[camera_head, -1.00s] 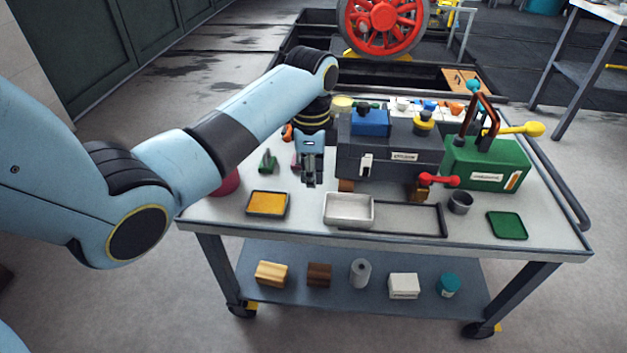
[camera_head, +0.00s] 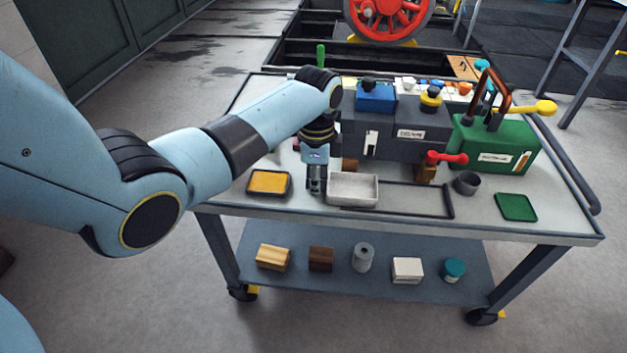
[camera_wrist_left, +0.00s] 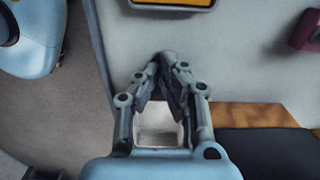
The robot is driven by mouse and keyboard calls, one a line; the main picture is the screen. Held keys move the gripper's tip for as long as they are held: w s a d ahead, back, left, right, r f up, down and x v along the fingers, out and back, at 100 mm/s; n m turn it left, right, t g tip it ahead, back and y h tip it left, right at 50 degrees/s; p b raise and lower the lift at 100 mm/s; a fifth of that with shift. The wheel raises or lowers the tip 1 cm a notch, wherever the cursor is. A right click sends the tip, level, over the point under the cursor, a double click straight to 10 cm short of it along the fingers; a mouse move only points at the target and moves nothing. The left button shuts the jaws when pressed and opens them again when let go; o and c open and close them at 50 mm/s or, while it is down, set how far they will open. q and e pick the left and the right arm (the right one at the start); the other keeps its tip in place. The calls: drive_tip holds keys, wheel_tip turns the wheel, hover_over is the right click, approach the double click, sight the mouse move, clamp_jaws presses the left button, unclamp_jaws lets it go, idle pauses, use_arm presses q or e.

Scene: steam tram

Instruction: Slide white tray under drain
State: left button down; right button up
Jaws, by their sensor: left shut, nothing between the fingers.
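The white tray (camera_head: 352,203) is a shallow open rectangle near the table's front edge, at the left end of a dark flat frame (camera_head: 451,203). My left gripper (camera_head: 317,190) is shut and empty, pointing down just beside the tray's left end; whether it touches is unclear. In the left wrist view its fingertips (camera_wrist_left: 165,58) meet, and a white surface, likely the tray (camera_wrist_left: 158,125), shows between the finger links. A brass valve block with a red handle (camera_head: 447,158), possibly the drain, sits low on the grey box, right of the tray. My right gripper is not in view.
The grey box (camera_head: 400,150) stands behind the tray on wooden feet. A yellow-filled dark tray (camera_head: 269,183) lies left of my gripper. A grey cup (camera_head: 466,184), green machine (camera_head: 495,148) and green tray (camera_head: 515,207) are to the right.

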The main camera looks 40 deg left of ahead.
sight(384, 198)
use_arm(q)
drive_tip(key=w+d, duration=0.2)
drive_tip(key=d, duration=0.2)
drive_tip(key=w+d, duration=0.3)
drive_tip(key=d, duration=0.1)
drive_tip(key=w+d, duration=0.2)
drive_tip(key=d, duration=0.2)
drive_tip(key=shift+w+d+b, duration=0.15)
drive_tip(key=shift+w+b, duration=0.1)
drive_tip(key=shift+b, duration=0.15)
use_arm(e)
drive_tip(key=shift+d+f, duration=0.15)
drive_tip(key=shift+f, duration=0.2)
use_arm(q)
drive_tip(key=shift+r, duration=0.15)
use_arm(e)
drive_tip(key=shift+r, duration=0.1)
